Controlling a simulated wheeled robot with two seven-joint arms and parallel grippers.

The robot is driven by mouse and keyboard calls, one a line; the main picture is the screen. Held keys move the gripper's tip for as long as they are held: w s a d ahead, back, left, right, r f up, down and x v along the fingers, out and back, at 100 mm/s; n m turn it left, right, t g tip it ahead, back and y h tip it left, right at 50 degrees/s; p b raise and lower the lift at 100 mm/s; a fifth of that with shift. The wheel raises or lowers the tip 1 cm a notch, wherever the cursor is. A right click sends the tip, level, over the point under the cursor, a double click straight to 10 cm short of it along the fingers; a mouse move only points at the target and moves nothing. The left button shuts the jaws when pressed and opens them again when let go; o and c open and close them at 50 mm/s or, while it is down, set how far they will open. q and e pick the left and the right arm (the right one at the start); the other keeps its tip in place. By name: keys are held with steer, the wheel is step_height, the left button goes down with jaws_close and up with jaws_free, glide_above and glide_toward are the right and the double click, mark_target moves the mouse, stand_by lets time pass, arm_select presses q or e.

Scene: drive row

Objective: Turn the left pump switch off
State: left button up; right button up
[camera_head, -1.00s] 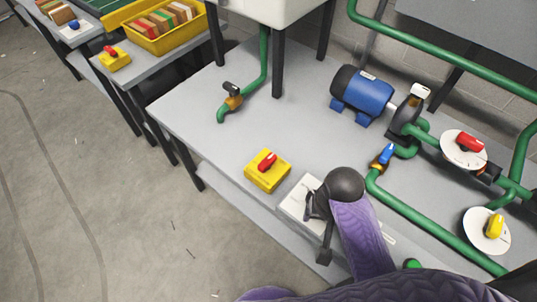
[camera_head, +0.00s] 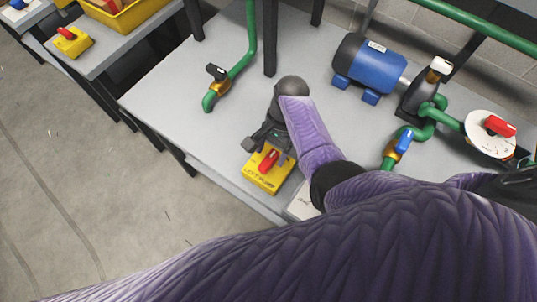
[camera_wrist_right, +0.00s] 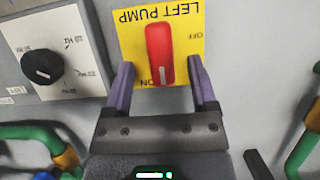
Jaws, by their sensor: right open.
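The left pump switch is a yellow box (camera_head: 256,184) with a red handle (camera_head: 268,161) near the table's front edge. In the right wrist view its plate (camera_wrist_right: 190,18) reads LEFT PUMP, with OFF at the right side and ON at the bottom. The red handle (camera_wrist_right: 160,50) stands lengthwise, its white-marked end at ON. My right gripper (camera_head: 264,147) is over the back of the box. In the wrist view its open fingers (camera_wrist_right: 163,82) lie either side of the handle's marked end, with gaps on both sides. My left gripper is not in view.
A white panel with a black dial (camera_wrist_right: 42,66) is beside the switch. A blue motor (camera_head: 370,66), green pipes with a blue-handled valve (camera_head: 404,141) and a red-handled disc (camera_head: 484,140) stand to the right. Another yellow switch box (camera_head: 72,42) is on the far-left table.

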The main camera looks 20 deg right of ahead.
steer(key=shift+x, duration=1)
jaws_close()
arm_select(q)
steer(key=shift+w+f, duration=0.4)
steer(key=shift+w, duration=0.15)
